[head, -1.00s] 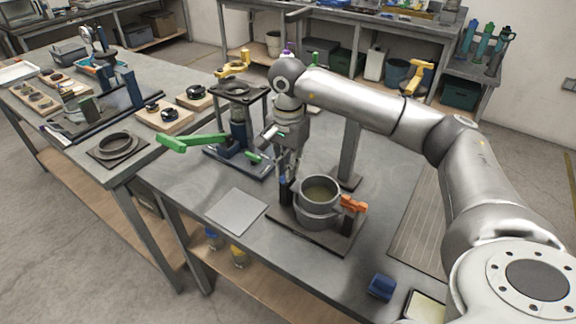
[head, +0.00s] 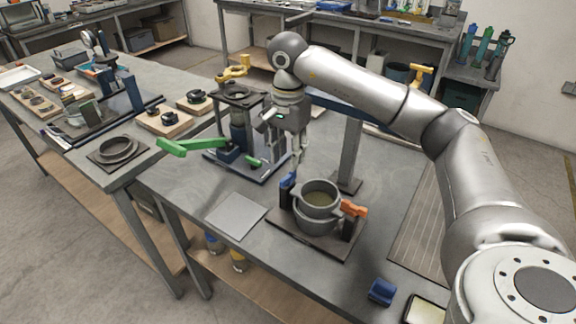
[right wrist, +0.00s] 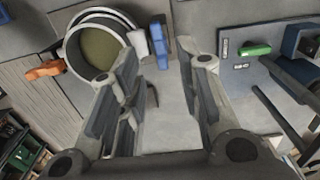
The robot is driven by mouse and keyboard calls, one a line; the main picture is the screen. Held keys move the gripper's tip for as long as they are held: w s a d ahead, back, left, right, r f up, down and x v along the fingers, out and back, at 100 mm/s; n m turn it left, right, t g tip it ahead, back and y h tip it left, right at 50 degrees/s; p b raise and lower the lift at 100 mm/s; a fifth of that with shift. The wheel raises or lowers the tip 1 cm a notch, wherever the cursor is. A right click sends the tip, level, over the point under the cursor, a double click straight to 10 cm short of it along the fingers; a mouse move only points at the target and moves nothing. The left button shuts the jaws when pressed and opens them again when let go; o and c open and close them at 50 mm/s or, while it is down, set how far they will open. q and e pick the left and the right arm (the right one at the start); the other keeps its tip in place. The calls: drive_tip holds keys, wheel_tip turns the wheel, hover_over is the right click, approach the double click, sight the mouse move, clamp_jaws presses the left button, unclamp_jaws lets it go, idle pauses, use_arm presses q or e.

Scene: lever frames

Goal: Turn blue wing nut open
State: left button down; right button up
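The blue wing nut (head: 288,181) is at the left rim of a grey round pot (head: 318,214) on a dark base plate, opposite an orange wing nut (head: 353,208). In the right wrist view the blue wing nut (right wrist: 159,46) stands beside the pot (right wrist: 75,60), past the fingertips and roughly between them in the picture. My right gripper (head: 297,166) is above the blue wing nut, pointing down. In the wrist view my right gripper (right wrist: 160,66) has its fingers apart with nothing between them. My left gripper is not in view.
A press-like stand (head: 238,130) with a green lever (head: 190,146) stands behind left of the pot. A grey post (head: 350,150) rises just behind it. A flat grey plate (head: 236,215) lies to the left. A blue block (head: 382,291) sits near the front edge.

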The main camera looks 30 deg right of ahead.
sight(288, 176)
wheel_tip(288, 176, up, 7)
drive_tip(key=shift+f, duration=0.2)
idle(0.6)
